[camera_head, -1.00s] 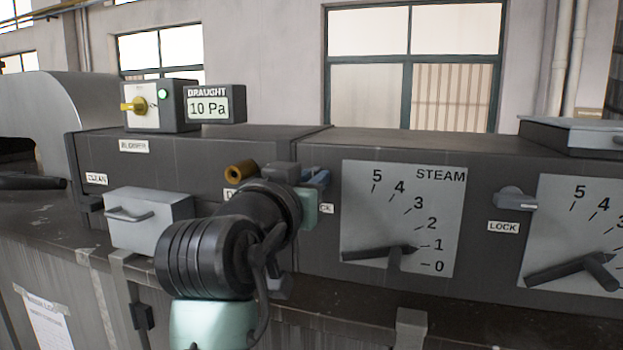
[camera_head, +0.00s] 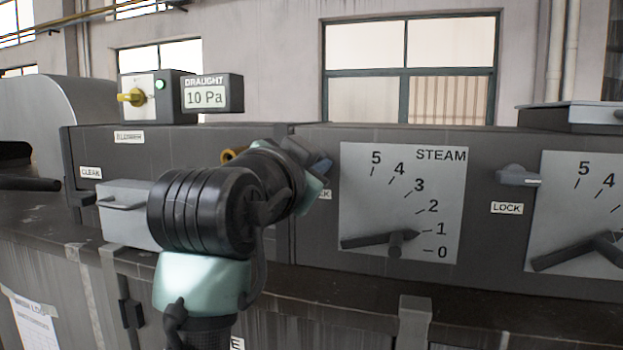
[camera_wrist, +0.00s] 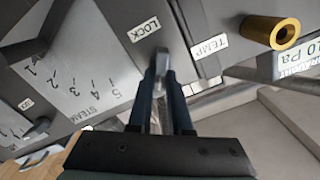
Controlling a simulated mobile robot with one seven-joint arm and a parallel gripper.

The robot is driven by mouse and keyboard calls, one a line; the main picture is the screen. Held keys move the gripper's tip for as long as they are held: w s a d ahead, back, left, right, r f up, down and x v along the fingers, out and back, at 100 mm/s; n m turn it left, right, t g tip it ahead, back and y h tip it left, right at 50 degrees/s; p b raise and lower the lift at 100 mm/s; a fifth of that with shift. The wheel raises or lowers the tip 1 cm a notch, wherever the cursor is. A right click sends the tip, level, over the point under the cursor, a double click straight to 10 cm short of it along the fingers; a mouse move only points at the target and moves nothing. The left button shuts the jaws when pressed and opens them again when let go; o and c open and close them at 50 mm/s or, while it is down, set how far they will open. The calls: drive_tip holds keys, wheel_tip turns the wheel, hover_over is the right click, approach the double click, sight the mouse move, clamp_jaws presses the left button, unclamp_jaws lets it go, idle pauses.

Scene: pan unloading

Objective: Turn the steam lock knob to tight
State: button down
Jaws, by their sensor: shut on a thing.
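The steam lock knob (camera_wrist: 162,62) is a small grey lever beside its LOCK label (camera_wrist: 144,28) in the wrist view. My gripper (camera_wrist: 161,76) is shut on it, with one dark blue finger on each side. The LOCK label there is partly covered. The steam dial (camera_head: 440,190) is a light plate marked 0 to 5 with a dark lever near its lower end. I cannot tell the tight mark in either view.
A second lock knob (camera_head: 518,176) and dial (camera_head: 570,205) are to the right. A brass cylinder (camera_wrist: 271,31) sticks out near the TEMP label in the wrist view. A draught display (camera_head: 210,95) and a yellow switch (camera_head: 132,97) stand on top. A grey handled box (camera_head: 125,215) juts out at left.

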drive_tip(key=m+b, duration=0.1)
drive_tip(key=m, duration=0.2)
drive_tip(key=m+b, duration=0.2)
drive_tip(key=m, duration=0.2)
drive_tip(key=f+m+b, duration=0.1)
drive_tip(key=m+b, duration=0.1)
drive_tip(key=m, duration=0.2)
drive_tip(key=shift+s+d, duration=0.1)
drive_tip(key=shift+d, duration=0.2)
drive_tip(key=shift+m+b, duration=0.3)
drive_tip(key=c, duration=0.8)
unclamp_jaws()
drive_tip(key=shift+c, duration=0.2)
